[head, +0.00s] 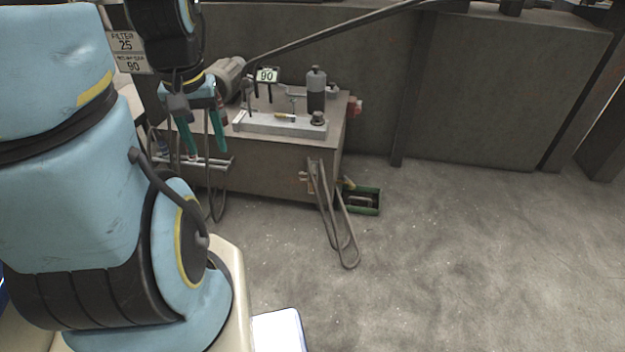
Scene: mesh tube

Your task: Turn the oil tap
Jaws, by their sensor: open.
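My gripper (206,152) hangs fingers-down at the upper left, with its two teal fingers apart and nothing seen between them. In this view it overlaps the left part of a grey workbench (270,170). On the bench stands a pale metal base (262,124) with small fittings. A small T-shaped handle (293,104) and a yellow-marked piece (285,117) show on it, right of my gripper. I cannot tell for sure which fitting is the oil tap. A dark upright cylinder (316,92) stands at the base's right end.
A green tray (363,199) lies at the bench's right. A dark wall (510,90) stands behind; the floor at right is clear.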

